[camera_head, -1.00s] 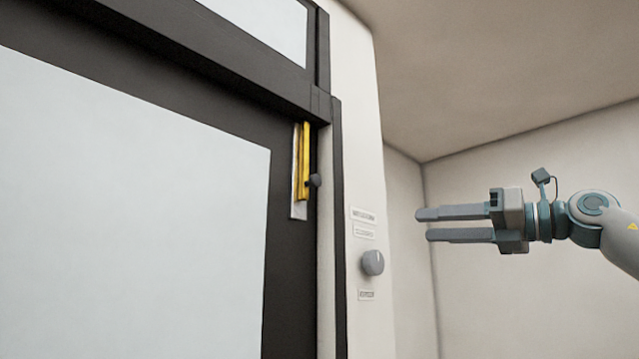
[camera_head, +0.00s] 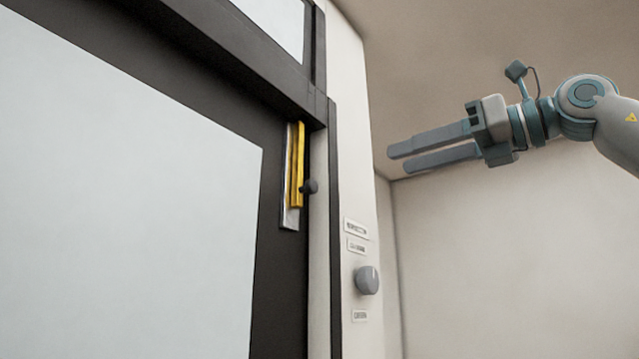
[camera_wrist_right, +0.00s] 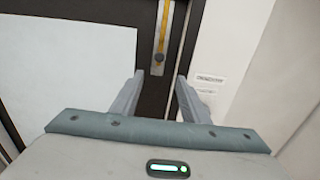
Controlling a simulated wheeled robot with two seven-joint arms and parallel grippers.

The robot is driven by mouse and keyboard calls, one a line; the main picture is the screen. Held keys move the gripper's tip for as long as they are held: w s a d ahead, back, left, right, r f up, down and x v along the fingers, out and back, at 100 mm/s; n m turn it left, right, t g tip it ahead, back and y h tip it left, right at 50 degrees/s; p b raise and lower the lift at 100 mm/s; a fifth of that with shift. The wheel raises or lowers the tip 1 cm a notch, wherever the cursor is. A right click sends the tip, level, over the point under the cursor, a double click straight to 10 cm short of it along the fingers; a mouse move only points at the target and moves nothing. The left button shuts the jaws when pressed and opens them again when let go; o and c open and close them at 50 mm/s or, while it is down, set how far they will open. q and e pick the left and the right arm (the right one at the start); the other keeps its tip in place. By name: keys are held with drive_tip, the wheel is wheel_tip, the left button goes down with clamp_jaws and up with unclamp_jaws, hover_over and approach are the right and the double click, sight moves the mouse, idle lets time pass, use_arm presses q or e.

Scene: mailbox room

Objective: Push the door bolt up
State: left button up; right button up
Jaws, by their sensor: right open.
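The door bolt (camera_head: 296,165) is a yellow upright bar on a pale backing plate, fixed near the top right edge of the dark-framed door (camera_head: 280,270). My left gripper is not in view.
A grey round dial (camera_head: 367,280) with small labels (camera_head: 356,228) sits on the white wall right of the door. The dark door frame (camera_head: 334,220) runs beside the bolt, and a dark crossbar (camera_head: 225,50) lies above it. The space between my gripper and the bolt is clear.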

drive_tip(key=p, duration=0.8)
approach(315, 185)
drive_tip(key=x, duration=0.7)
drive_tip(key=shift+r, duration=0.15)
drive_tip(key=shift+w+a, duration=0.3)
drive_tip(key=shift+a, duration=0.05)
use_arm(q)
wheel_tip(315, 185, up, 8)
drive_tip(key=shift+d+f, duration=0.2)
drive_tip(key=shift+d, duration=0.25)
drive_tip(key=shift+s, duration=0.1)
